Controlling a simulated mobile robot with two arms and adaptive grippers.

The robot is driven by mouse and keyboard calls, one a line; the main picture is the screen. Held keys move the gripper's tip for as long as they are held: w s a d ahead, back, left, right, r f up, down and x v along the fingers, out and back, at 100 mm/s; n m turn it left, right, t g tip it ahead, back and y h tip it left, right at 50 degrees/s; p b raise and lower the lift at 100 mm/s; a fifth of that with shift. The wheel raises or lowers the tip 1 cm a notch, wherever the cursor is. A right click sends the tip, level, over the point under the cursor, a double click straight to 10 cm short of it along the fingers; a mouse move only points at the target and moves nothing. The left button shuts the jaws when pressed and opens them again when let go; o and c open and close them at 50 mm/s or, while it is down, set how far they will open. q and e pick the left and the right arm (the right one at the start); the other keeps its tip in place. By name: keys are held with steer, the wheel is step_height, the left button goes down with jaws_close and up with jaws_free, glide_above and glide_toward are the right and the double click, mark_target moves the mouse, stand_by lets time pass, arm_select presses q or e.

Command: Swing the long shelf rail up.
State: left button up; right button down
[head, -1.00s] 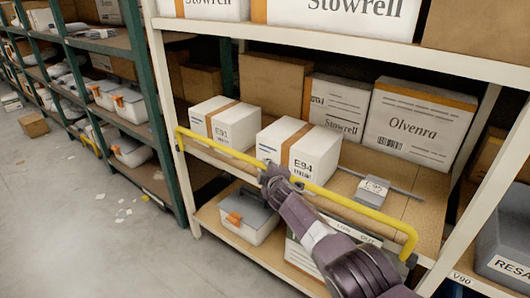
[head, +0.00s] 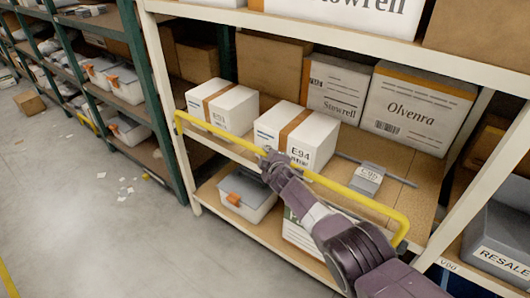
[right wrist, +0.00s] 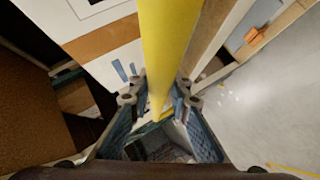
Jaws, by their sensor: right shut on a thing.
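The long yellow shelf rail (head: 335,188) runs along the front of the middle shelf, its bent ends at the rack's uprights. It stands a little above the shelf edge, in front of the boxes. My right gripper (head: 268,158) is shut on the rail, left of its middle, in front of the box E94. In the right wrist view the rail (right wrist: 165,45) passes between both fingers (right wrist: 160,100). The rail's right end is partly hidden by my right arm. My left gripper is not in view.
Behind the rail on the middle shelf (head: 405,165) stand white boxes, E94 (head: 320,143) and another (head: 236,108), and a small grey box (head: 368,177). A grey bin (head: 248,197) with an orange latch sits on the shelf below. The floor (head: 90,225) at left is mostly clear, with paper scraps.

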steer(key=shift+w+a+r, duration=0.2)
steer(key=shift+r, duration=0.3)
steer(key=c, duration=2)
jaws_free()
steer(key=shift+o, duration=1)
steer(key=shift+s, duration=0.1)
steer(key=shift+d+f, duration=0.1)
steer(key=shift+f, duration=0.05)
